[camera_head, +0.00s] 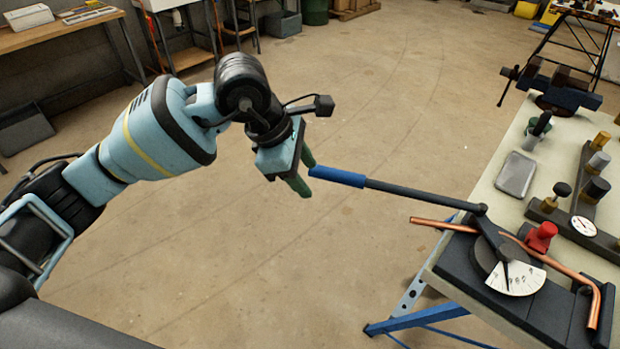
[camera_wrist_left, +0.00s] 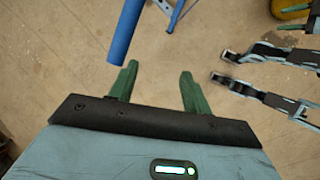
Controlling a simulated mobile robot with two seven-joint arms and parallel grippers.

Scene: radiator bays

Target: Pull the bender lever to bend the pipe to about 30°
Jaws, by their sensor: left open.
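The bender lever (camera_head: 425,195) reaches left from the bender (camera_head: 490,255) on the workbench, over its edge. Its blue grip (camera_head: 337,176) hangs over open floor. The copper pipe (camera_head: 570,270) lies through the bender; its far right end is bent. A white angle dial (camera_head: 515,279) with a dark pointer sits below the pivot. My left gripper (camera_head: 306,174) is open, its green fingers at the grip's free end. In the left wrist view the blue grip (camera_wrist_left: 125,32) ends just ahead of the left finger of my left gripper (camera_wrist_left: 156,80), not between the fingers.
A red knob (camera_head: 541,236) stands beside the bender. The bench (camera_head: 505,205) also holds a grey tray (camera_head: 515,174), a vise (camera_head: 560,92) and a gauge (camera_head: 583,226). Its blue trestle leg (camera_head: 415,318) stands below. The floor around my left gripper is clear.

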